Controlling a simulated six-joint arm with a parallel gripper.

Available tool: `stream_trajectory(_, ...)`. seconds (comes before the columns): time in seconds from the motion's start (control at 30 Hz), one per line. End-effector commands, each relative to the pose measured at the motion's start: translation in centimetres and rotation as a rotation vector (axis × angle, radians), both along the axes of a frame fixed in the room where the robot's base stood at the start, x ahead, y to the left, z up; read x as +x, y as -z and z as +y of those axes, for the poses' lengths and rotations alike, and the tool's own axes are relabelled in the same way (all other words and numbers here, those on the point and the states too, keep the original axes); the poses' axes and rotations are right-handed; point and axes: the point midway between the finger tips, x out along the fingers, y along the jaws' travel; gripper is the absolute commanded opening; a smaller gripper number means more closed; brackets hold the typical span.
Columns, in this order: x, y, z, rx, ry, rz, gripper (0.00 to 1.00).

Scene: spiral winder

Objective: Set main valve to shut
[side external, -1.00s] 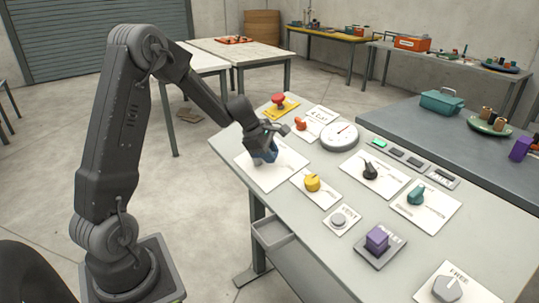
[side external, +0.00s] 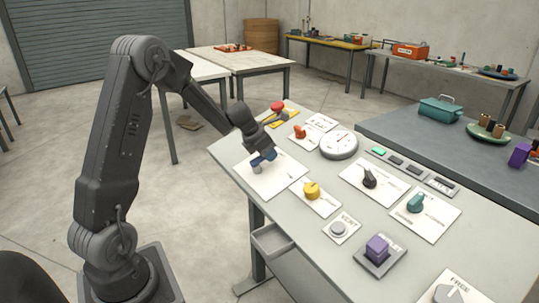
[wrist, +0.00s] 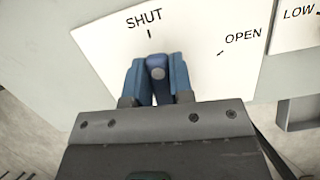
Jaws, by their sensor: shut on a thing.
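The main valve is a dark blue handle (wrist: 157,68) on a white plate (side external: 262,185) at the table's near left corner. The plate is marked SHUT (wrist: 145,20) and OPEN (wrist: 243,34). My gripper (wrist: 157,82) is shut on the handle, with one blue finger on each side of it. In the wrist view the handle's visible end points up the picture, close to in line with the SHUT tick. The rest of the handle is hidden under my gripper. In the side view my gripper (side external: 262,156) is low over the plate.
A yellow knob (side external: 312,190) on its own plate is to the right of the valve. An orange knob (side external: 300,132), a red button (side external: 278,107) and a round gauge (side external: 339,145) stand behind. A drawer (side external: 272,240) sticks out below the table's front edge.

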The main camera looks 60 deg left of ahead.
Motion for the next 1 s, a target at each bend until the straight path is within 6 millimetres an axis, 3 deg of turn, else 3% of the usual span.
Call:
stream_trajectory(0.3,0.05,-0.05,0.57,-0.032,-0.099,-0.001,0.00)
stream_trajectory(0.8,0.03,-0.06,0.73,-0.040,-0.122,-0.002,0.00)
stream_trajectory(0.83,0.03,-0.06,0.73,-0.041,-0.123,-0.002,0.24)
stream_trajectory(1.0,0.02,-0.04,0.70,-0.038,-0.118,-0.001,0.41)
